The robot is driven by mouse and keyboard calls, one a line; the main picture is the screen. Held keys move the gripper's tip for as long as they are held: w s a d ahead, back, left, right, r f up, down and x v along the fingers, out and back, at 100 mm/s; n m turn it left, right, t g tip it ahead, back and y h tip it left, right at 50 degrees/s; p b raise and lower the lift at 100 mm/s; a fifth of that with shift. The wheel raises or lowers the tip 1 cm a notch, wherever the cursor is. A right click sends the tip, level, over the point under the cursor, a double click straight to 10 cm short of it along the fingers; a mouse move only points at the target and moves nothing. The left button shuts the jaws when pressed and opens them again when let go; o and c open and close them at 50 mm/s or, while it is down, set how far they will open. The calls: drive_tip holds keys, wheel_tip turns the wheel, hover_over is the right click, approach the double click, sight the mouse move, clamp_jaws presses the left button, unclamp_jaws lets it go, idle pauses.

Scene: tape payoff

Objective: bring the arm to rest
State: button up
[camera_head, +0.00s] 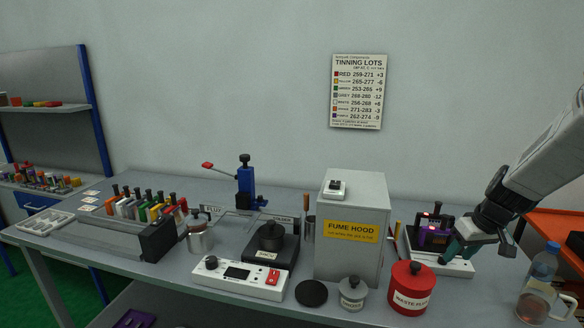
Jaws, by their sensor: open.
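My arm comes in from the right edge and slopes down to the left. My gripper (481,250) is at its end, open, with its dark teal fingers apart. It is low over the right side of the white tray or base (459,268) that carries a purple and black device (434,235). One finger is close to the device's right side; I cannot tell whether it touches. Nothing shows held between the fingers.
Left of my gripper stand the fume hood (352,240), a red canister (412,288) and a grey lidded pot (353,293). A clear bottle (540,270) and a glass mug (540,301) stand at right, near an orange surface (558,224).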

drive_tip(key=s+a+r, duration=0.4)
drive_tip(key=s+a, duration=0.1)
drive_tip(key=s, duration=0.4)
drive_tip(key=s+a+r+m+g+h, duration=0.1)
drive_tip(key=s+a+r, duration=0.3)
drive_tip(key=s, duration=0.6)
drive_tip(key=s+a+r, duration=0.5)
drive_tip(key=s+a, duration=0.3)
drive_tip(key=s, duration=0.2)
drive_tip(key=shift+m+g+h, duration=0.3)
drive_tip(key=shift+g+h, duration=0.1)
drive_tip(key=shift+s, duration=0.1)
